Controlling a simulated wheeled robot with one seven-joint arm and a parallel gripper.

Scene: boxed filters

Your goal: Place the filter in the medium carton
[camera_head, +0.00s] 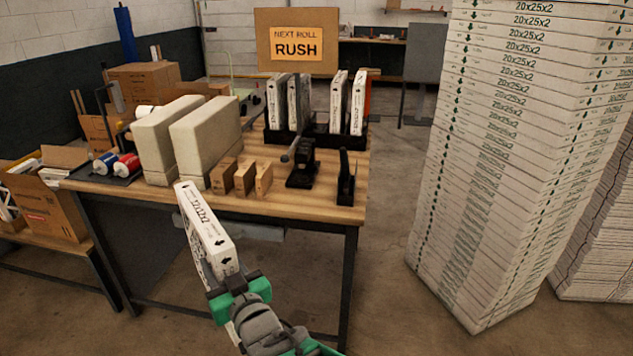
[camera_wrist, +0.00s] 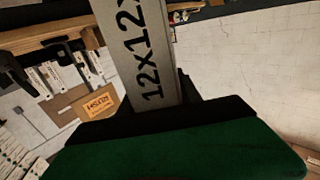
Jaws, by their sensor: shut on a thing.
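A white boxed filter (camera_head: 207,232) marked 12x12x2 is held in my gripper (camera_head: 236,284), which is shut on its lower end. The filter is raised and tilted in front of the table's near edge, apart from the tabletop in the head view. In the wrist view the filter (camera_wrist: 140,50) rises from between the dark jaw pads of my gripper (camera_wrist: 155,120). An open brown carton (camera_head: 45,205) with things in it stands on a low bench at the left. I cannot tell whether it is the medium carton.
The wooden table (camera_head: 300,203) bears two cream blocks (camera_head: 205,140), small wooden blocks (camera_head: 243,178), a black tool (camera_head: 303,165) and a black rack (camera_head: 315,137) with several filters. A tall filter stack (camera_head: 500,160) stands at right. Floor between is clear.

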